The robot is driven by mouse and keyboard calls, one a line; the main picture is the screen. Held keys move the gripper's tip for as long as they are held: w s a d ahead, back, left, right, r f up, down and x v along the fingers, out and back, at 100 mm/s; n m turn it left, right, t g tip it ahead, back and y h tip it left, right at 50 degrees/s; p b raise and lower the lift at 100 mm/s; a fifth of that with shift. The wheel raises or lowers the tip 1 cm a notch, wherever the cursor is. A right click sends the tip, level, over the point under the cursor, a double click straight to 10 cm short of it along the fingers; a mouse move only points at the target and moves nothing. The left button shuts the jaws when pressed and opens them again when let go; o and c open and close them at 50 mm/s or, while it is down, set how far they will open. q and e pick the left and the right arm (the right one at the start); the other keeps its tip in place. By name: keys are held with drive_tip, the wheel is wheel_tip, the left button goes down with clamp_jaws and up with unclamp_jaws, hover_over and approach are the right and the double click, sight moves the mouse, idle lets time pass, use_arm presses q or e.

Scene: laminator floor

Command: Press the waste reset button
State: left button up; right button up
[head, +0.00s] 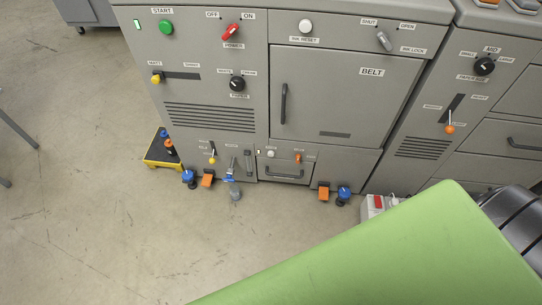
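A round white button (305,26) sits on the upper panel of the grey machine, above a label ending in RESET whose first word is too small to read surely. A smaller white button (271,153) sits low on the machine, above a small drawer (285,172) with a dark handle. Its label is too small to read. I cannot tell for sure which of the two is the waste reset button. Nothing touches either button. Neither of my grippers is in view.
The BELT door (345,95) is shut. A yellow tray (150,161) stands on the floor at left. The floor in front (120,230) is clear.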

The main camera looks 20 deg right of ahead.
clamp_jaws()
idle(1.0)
